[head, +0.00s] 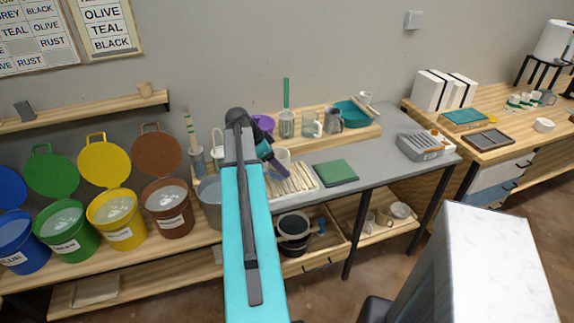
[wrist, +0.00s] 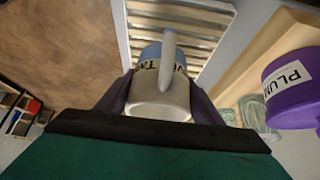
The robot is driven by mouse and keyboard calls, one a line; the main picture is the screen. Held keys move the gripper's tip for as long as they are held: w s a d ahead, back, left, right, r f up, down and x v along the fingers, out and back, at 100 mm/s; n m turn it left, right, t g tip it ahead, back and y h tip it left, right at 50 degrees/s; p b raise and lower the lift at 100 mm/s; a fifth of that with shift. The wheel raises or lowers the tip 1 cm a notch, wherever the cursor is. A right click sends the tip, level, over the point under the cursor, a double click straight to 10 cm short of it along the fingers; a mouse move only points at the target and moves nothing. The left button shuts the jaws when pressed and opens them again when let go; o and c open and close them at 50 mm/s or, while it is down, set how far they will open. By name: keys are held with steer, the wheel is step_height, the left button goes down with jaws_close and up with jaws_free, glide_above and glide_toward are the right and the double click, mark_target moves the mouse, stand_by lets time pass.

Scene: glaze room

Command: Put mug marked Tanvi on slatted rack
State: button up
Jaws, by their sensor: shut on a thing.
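My gripper (wrist: 160,92) is shut on a pale mug (wrist: 150,103) with a blue lower part. The mug's handle faces the wrist camera, and a label beginning "Ta" is partly hidden behind it. In the wrist view the slatted rack (wrist: 188,20) lies beyond the mug, with pale slats. The mug appears above or over the rack; I cannot tell whether it touches the slats.
A purple container marked PLUM (wrist: 290,95) stands close on the right in the wrist view. Behind the rack, a wooden riser (head: 351,133) holds glass jars, a grey mug (head: 333,122) and a teal bowl (head: 353,113). A green mat (head: 336,172) lies right of the rack.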

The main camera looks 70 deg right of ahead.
mark_target(285, 157)
steer(key=d, duration=0.1)
steer(key=s+d, duration=0.1)
steer(key=d, duration=0.1)
steer(key=shift+s+d+f+p, duration=0.15)
steer(key=shift+s+d+p, duration=0.15)
steer(key=shift+p, duration=0.1)
steer(key=shift+a+f, duration=0.1)
steer(key=shift+f, duration=0.05)
steer(key=shift+f+p, duration=0.8)
steer(key=shift+f, duration=0.8)
steer(key=shift+f, duration=0.2)
steer(key=o, duration=1.4)
steer(key=shift+r, duration=0.25)
steer(key=shift+b+v, duration=1.9)
steer(key=shift+v, duration=4.05)
steer(key=shift+a, duration=0.1)
